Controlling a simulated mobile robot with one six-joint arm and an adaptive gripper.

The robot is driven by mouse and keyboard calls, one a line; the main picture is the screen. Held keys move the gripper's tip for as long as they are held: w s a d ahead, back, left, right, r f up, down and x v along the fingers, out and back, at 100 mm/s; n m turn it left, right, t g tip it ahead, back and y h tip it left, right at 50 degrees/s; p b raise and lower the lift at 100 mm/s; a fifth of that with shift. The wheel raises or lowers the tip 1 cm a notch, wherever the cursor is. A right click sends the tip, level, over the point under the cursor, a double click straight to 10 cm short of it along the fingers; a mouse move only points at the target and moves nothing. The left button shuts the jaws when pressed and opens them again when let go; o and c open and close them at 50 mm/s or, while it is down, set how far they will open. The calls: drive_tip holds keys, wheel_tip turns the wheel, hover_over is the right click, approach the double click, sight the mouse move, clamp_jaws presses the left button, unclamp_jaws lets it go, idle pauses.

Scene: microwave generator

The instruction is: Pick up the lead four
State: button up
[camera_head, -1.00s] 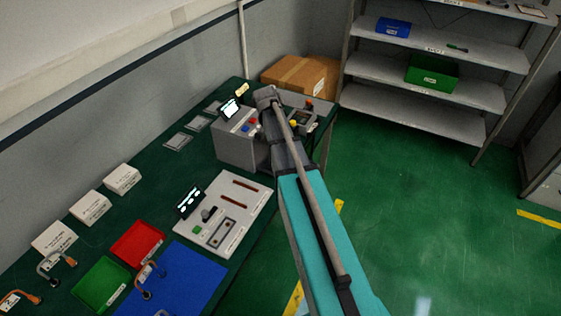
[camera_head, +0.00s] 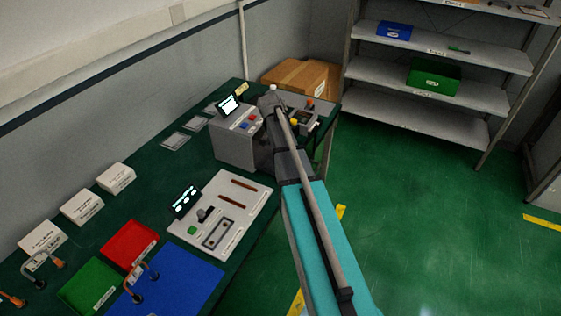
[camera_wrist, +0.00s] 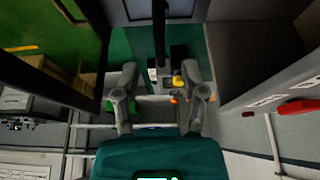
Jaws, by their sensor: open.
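Several bent leads with orange-copper ends lie at the lower left of the head view. One lead (camera_head: 45,259) is by the white label blocks, one lead (camera_head: 12,299) is cut by the frame edge, and one lead (camera_head: 147,272) is on the blue mat. Their markings are too small to tell which is lead four. My gripper (camera_wrist: 160,100) is open in the wrist view, its two fingers apart with nothing seen held between them. In the head view my arm reaches toward the far end of the bench, well away from the leads, and hides the fingers.
The green bench (camera_head: 150,178) carries a grey control box (camera_head: 236,148), a white switch panel (camera_head: 238,212), a red tray (camera_head: 130,243), a green tray (camera_head: 92,287) and a blue mat (camera_head: 190,285). A cardboard box (camera_head: 300,77) and shelves (camera_head: 415,115) stand behind. Green floor at right is clear.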

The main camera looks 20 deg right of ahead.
drive_tip(key=shift+f, duration=0.1)
idle(0.3)
drive_tip(key=b+x, duration=0.3)
drive_tip(key=shift+s+a+f, duration=0.1)
drive_tip(key=shift+a+f, duration=0.05)
drive_tip(key=shift+f, duration=0.1)
drive_tip(key=shift+b+x, duration=0.9)
drive_tip(key=shift+b, duration=0.05)
clamp_jaws()
